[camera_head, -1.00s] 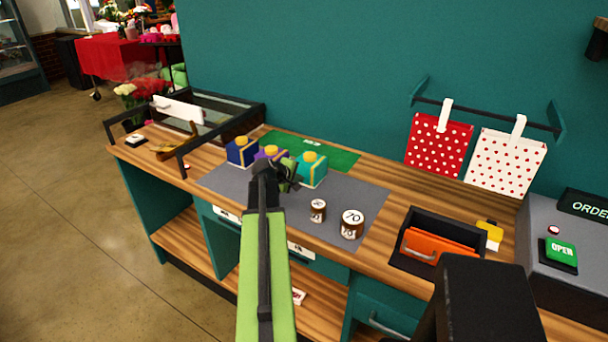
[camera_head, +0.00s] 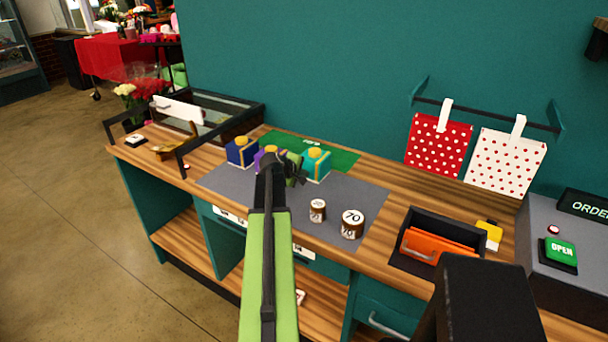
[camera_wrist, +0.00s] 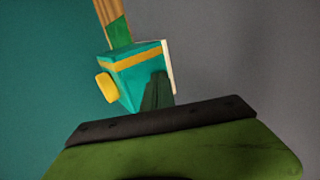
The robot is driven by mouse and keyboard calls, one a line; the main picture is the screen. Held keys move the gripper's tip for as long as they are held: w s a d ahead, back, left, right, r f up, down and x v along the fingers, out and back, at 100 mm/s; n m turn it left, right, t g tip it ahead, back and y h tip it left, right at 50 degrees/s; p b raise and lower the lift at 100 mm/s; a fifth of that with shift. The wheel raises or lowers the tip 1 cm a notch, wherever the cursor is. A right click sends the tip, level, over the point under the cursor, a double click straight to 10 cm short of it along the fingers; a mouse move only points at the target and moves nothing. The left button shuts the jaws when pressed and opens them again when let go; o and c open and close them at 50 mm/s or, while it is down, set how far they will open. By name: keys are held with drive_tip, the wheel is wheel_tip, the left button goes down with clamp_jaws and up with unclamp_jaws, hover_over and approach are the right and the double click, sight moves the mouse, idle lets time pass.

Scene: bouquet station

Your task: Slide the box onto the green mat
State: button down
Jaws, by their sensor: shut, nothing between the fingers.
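A teal box (camera_head: 317,167) with a yellow band and yellow bow stands upright at the front edge of the green mat (camera_head: 342,158); how much of its base is over the mat is hard to tell. My gripper (camera_head: 293,170) is shut and empty, low on the near left side of the teal box. In the wrist view, the fingers (camera_wrist: 157,92) stand right against the teal box (camera_wrist: 128,73), seemingly touching it, with a strip of green mat (camera_wrist: 118,32) beyond. A blue box (camera_head: 240,152) and a purple box (camera_head: 260,156), partly hidden by my gripper, stand to the left.
A grey mat (camera_head: 235,184) lies in front of the green one. Two brown-and-white weights (camera_head: 352,224) (camera_head: 317,210) stand on its right part. A black tray (camera_head: 410,262) with an orange item is further right. The teal wall bounds the back.

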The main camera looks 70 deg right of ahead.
sight(308, 167)
drive_tip(key=shift+d, duration=0.2)
drive_tip(key=shift+s+d, duration=0.3)
drive_tip(key=shift+d, duration=0.65)
drive_tip(key=shift+s+d, duration=0.25)
drive_tip(key=shift+d, duration=0.7)
drive_tip(key=shift+d, duration=0.1)
drive_tip(key=shift+s+d, duration=0.25)
drive_tip(key=shift+d, duration=0.7)
drive_tip(key=shift+s+d, duration=0.25)
drive_tip(key=shift+d, duration=0.65)
drive_tip(key=shift+s+d, duration=0.25)
drive_tip(key=shift+d, duration=0.75)
drive_tip(key=shift+s+d, duration=0.25)
drive_tip(key=shift+d, duration=0.7)
drive_tip(key=shift+d, duration=0.15)
drive_tip(key=shift+s+d, duration=0.15)
drive_tip(key=shift+d, duration=0.45)
drive_tip(key=shift+w+a+r+p, duration=0.25)
drive_tip(key=shift+a+r+p, duration=0.1)
drive_tip(key=shift+a, duration=0.65)
drive_tip(key=shift+w+a+r+p, duration=0.25)
drive_tip(key=shift+a+r+p, duration=0.05)
drive_tip(key=shift+a, duration=0.7)
drive_tip(key=shift+w+a+r+p, duration=0.25)
drive_tip(key=shift+a+r+p, duration=0.1)
drive_tip(key=shift+a, duration=0.65)
